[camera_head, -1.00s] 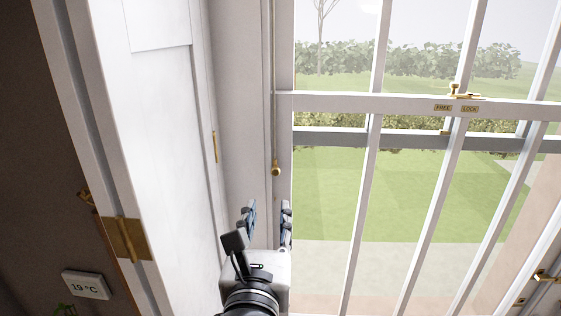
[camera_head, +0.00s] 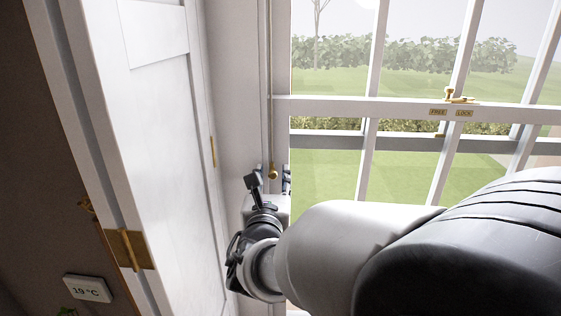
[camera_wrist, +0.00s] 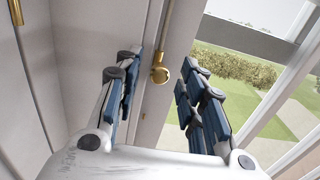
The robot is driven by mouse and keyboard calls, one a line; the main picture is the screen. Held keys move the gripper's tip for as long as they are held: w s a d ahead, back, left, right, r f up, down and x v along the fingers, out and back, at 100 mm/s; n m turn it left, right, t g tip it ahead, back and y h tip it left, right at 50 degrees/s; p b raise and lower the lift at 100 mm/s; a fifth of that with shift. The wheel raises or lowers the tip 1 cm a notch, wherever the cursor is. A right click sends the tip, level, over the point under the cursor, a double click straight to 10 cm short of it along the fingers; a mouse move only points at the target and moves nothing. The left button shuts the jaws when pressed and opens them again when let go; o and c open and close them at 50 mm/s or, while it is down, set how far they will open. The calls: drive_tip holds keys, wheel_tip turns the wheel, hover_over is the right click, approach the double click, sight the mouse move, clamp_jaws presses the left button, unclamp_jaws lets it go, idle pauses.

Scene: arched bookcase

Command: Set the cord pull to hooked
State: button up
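The cord pull (camera_head: 272,172) is a small brass knob at the lower end of a thin cord (camera_head: 270,70) that hangs beside the left edge of the window frame. In the wrist view the brass knob (camera_wrist: 159,75) shows between the two blue-padded fingers of my gripper (camera_wrist: 160,64), with a gap on each side. My gripper is open and holds nothing. In the head view my gripper (camera_head: 271,180) is just below the knob, its fingers partly hidden by my wrist. I cannot make out a hook for the cord.
A sash window (camera_head: 345,105) with a brass latch (camera_head: 457,96) and FREE and LOCK plates fills the right. A white panelled shutter (camera_head: 165,130) with brass hinges stands close on the left. A thermostat (camera_head: 87,288) reads 19 °C. My arm hides the lower right.

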drive_tip(key=shift+c, duration=0.2)
clamp_jaws()
idle(0.6)
